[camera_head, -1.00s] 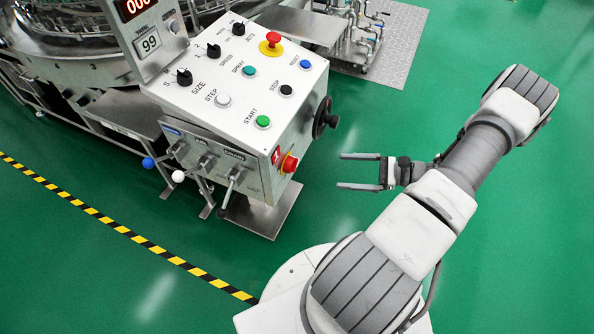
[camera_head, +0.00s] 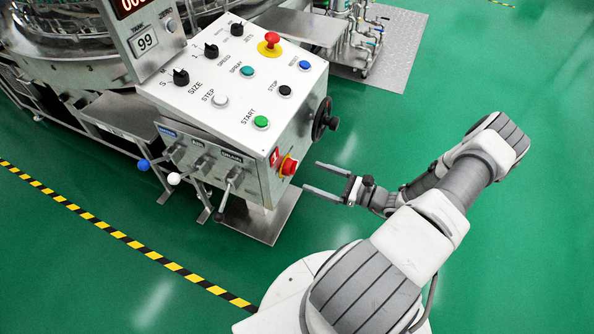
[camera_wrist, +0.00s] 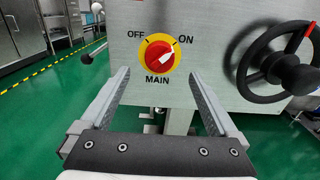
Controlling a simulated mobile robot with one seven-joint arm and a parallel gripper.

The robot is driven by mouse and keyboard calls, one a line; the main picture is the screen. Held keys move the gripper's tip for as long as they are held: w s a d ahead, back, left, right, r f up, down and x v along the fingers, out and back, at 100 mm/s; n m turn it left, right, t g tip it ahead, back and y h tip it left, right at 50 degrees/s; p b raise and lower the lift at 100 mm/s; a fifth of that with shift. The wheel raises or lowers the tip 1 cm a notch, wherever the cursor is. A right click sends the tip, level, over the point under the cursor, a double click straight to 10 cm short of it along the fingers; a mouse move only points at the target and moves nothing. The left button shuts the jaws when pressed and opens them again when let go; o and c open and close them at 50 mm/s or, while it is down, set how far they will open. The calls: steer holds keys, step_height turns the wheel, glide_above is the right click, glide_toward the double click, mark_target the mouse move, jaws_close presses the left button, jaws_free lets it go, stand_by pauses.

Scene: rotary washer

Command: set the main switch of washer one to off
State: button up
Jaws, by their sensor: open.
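The main switch (camera_wrist: 158,56) is a red knob on a yellow disc, labelled MAIN, with OFF at its upper left and ON at its upper right. Its white mark appears to point up and right, toward ON. In the head view the main switch (camera_head: 290,166) sits on the right side face of the washer's control box (camera_head: 235,85). My gripper (camera_head: 312,176) is open and empty, just right of the switch and apart from it. In the wrist view my gripper (camera_wrist: 160,76) has its fingers spread either side of the switch, tips slightly below it.
A black handwheel (camera_wrist: 275,62) sticks out right of the switch, also in the head view (camera_head: 323,119). Levers with blue, white and black knobs (camera_head: 174,178) hang from the box's front. Green floor (camera_head: 480,260) to the right is open.

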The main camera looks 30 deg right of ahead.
mark_target(291, 168)
steer(key=x, duration=0.6)
steer(key=shift+w+a+b, duration=0.25)
steer(key=shift+w+b, duration=0.05)
steer(key=shift+b, duration=0.1)
steer(key=c, duration=1.4)
steer(key=shift+o, duration=0.2)
